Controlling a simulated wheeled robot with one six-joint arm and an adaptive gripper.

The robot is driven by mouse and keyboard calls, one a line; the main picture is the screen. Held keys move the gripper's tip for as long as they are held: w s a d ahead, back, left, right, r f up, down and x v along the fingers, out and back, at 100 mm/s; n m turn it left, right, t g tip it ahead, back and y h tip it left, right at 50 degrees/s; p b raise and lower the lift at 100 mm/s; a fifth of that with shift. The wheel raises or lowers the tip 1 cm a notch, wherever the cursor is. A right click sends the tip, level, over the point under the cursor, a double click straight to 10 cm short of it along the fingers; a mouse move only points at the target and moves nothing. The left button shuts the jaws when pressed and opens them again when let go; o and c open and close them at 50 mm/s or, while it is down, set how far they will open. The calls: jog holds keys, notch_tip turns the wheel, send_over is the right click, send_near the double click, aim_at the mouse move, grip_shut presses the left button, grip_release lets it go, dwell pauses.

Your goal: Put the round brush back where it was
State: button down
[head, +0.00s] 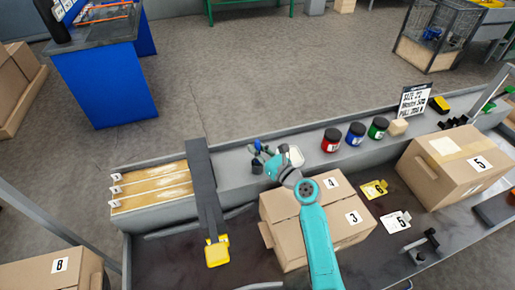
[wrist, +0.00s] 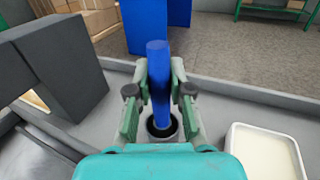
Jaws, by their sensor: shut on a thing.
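My gripper (wrist: 158,92) is shut on a blue, upright, rod-like thing (wrist: 157,75), which I take to be the round brush; no bristles show clearly. Below the fingers is a round holder with a dark opening (wrist: 160,128). The lower end of the blue thing is over or in this opening; I cannot tell which. In the head view my gripper (head: 270,162) is above the grey ledge, left of a white tray (head: 296,156), and the brush is too small to make out clearly.
A dark grey upright block (wrist: 65,65) stands close on the left. The white tray (wrist: 265,150) is close on the right. Red (head: 331,141), blue (head: 355,135) and green (head: 378,129) jars stand farther right on the ledge. Boxes (head: 318,215) lie below my arm.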

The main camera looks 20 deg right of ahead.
jog(key=c, duration=1.1)
grip_release()
jog(key=shift+o, duration=0.2)
jog(key=v, duration=1.2)
